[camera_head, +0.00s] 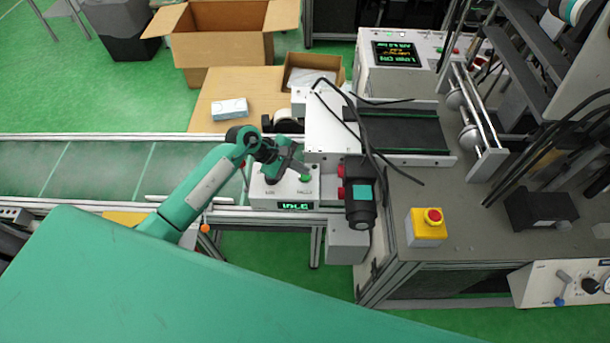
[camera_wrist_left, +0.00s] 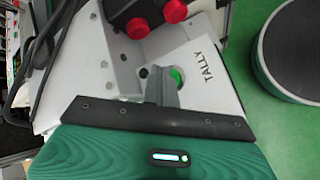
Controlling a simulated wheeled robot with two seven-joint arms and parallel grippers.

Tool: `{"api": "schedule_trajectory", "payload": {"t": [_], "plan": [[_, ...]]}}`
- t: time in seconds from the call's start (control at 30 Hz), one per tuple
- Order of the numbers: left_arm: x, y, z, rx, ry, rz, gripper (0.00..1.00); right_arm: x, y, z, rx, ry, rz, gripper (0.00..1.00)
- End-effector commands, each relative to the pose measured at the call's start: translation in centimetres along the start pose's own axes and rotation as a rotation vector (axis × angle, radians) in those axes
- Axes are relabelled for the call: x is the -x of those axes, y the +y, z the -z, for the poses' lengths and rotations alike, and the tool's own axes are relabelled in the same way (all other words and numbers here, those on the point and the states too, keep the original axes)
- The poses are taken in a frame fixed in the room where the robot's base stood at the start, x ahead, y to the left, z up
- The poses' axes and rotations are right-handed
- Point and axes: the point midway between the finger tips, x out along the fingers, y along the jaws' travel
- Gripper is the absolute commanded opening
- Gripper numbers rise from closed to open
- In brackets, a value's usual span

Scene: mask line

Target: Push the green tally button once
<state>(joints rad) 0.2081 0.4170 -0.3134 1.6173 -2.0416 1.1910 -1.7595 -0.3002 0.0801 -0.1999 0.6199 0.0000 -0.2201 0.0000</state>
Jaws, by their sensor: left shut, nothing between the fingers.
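The green tally button (camera_head: 305,178) sits on top of a small white box (camera_head: 265,190) beside the conveyor. In the left wrist view the button (camera_wrist_left: 177,75) is partly hidden behind my shut fingers, next to the word TALLY. My left gripper (camera_head: 297,165) is shut and empty, with its fingertips very near the button in the head view. In the left wrist view the fingers of the gripper (camera_wrist_left: 161,84) overlap the button's left side. I cannot tell whether they touch it. My right gripper is not in view.
A lit green display (camera_head: 296,206) is on the box's front. A black device with red knobs (camera_head: 360,195) stands just right of the box. A yellow box with a red button (camera_head: 427,226) is farther right. The conveyor belt (camera_head: 100,165) is clear at left.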

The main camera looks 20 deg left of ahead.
Motion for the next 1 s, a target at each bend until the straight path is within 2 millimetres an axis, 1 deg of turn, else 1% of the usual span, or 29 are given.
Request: {"api": "schedule_trajectory", "payload": {"t": [0.67,0.77,1.0], "plan": [[0.0,0.0,0.0,0.000,0.000,0.000,0.00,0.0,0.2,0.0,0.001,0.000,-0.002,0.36],[-0.1,-0.1,0.1,0.000,0.000,0.000,0.00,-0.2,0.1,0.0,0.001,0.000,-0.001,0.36],[-0.6,-0.4,0.4,-0.002,0.000,0.001,0.00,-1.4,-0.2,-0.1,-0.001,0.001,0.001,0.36]]}}
